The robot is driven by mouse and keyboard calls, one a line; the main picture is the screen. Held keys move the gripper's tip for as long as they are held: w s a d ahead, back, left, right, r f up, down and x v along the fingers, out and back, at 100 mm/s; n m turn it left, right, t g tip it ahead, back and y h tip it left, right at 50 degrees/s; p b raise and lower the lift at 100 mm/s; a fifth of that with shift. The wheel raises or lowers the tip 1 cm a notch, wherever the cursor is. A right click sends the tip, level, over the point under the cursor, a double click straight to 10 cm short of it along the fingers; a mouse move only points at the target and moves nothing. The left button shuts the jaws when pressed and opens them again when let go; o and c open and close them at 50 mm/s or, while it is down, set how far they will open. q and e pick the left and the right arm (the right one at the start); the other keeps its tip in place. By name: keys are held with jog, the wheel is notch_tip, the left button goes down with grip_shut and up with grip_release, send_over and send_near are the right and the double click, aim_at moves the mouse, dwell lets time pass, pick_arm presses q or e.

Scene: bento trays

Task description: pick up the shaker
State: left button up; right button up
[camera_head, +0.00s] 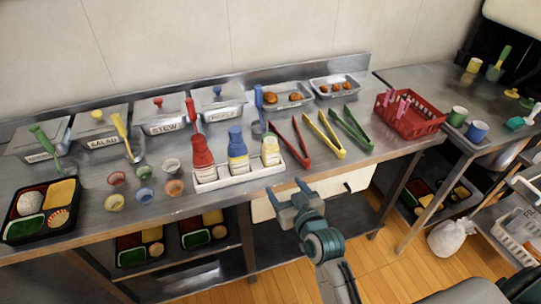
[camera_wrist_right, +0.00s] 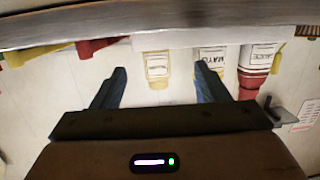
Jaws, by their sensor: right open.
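A blue bottle (camera_head: 238,149) and a red bottle (camera_head: 202,158) share the holder. My left gripper is not in view.
Red tongs (camera_head: 294,148), yellow tongs (camera_head: 328,135) and green tongs (camera_head: 352,127) lie right of the holder. Small bowls (camera_head: 175,187) stand left of it. Lidded steel containers (camera_head: 163,114) line the back. A red basket (camera_head: 415,121) stands at the right.

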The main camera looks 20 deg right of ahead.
aim_at(273, 158)
jog(key=shift+m+t, duration=0.3)
jog(key=shift+t, duration=0.6)
jog(key=w+r, duration=0.1)
jog(key=w, duration=0.1)
jog(key=w+r+p, duration=0.1)
jog(key=w, duration=0.1)
jog(key=w+r, duration=0.1)
jog(key=w, duration=0.1)
jog(key=shift+w+a, duration=0.2)
jog(key=shift+w, duration=0.2)
jog(key=shift+w+f, duration=0.1)
jog(key=shift+w, duration=0.45)
jog(key=w, duration=0.1)
jog(key=w+p, duration=0.2)
jog(key=w, duration=0.1)
jog(key=shift+d+f, duration=0.1)
jog(key=shift+f, duration=0.25)
jog(key=shift+w+f, duration=0.15)
jog(key=shift+w, duration=0.4)
jog(key=shift+s, duration=0.1)
jog(key=c, duration=1.1)
